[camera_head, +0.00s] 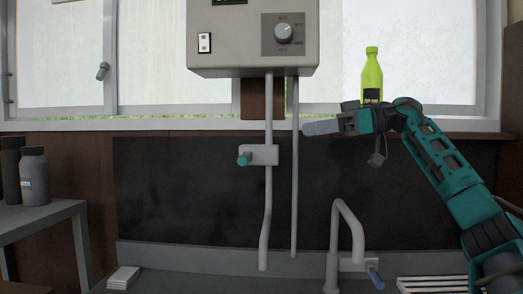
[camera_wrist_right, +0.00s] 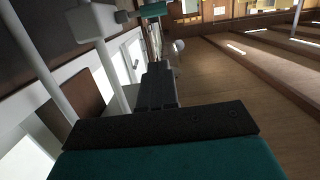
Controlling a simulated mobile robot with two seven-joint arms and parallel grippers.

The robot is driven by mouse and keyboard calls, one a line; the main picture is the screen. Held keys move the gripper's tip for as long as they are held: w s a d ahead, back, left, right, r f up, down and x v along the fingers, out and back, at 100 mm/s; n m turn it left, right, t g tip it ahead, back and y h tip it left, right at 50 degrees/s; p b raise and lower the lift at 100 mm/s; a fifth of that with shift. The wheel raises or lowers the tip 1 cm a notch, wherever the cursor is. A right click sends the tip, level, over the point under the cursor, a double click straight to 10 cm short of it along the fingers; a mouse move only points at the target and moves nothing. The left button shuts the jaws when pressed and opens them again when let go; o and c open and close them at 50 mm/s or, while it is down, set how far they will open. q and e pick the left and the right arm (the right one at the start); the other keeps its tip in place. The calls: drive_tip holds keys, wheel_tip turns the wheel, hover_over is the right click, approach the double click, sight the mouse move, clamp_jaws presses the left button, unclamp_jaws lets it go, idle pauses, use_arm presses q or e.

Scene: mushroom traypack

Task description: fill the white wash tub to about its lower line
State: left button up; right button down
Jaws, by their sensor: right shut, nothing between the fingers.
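The white wash tub and its lower line do not show in either view. A grey water heater (camera_head: 252,40) with a dial (camera_head: 283,33) hangs on the wall. A pipe (camera_head: 267,205) runs down from it, with a teal-handled valve (camera_head: 244,159) on it. A tap spout (camera_head: 346,212) with a blue lever (camera_head: 375,279) stands at the lower middle. My right gripper (camera_head: 308,129) is shut and empty, pointing left, just right of the pipes in the picture. In the wrist view its fingers (camera_wrist_right: 156,75) are together, below the teal handle (camera_wrist_right: 152,9). My left gripper is not in view.
A green bottle (camera_head: 371,75) stands on the window sill (camera_head: 190,125) behind my right wrist. Dark bottles (camera_head: 34,175) stand on a side table (camera_head: 45,217) at the left. A white stack (camera_head: 123,277) and a slatted rack (camera_head: 432,285) lie along the bottom edge.

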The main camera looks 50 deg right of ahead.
sight(245, 158)
use_arm(q)
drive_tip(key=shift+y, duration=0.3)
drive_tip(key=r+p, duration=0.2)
drive_tip(key=p, duration=0.1)
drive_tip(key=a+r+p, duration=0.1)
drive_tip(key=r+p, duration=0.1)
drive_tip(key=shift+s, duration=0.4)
use_arm(e)
drive_tip(key=f+x, duration=0.1)
drive_tip(key=x, duration=0.3)
drive_tip(key=f+x, duration=0.1)
drive_tip(key=x, duration=0.7)
drive_tip(key=shift+d+f, duration=0.1)
drive_tip(key=shift+f, duration=0.3)
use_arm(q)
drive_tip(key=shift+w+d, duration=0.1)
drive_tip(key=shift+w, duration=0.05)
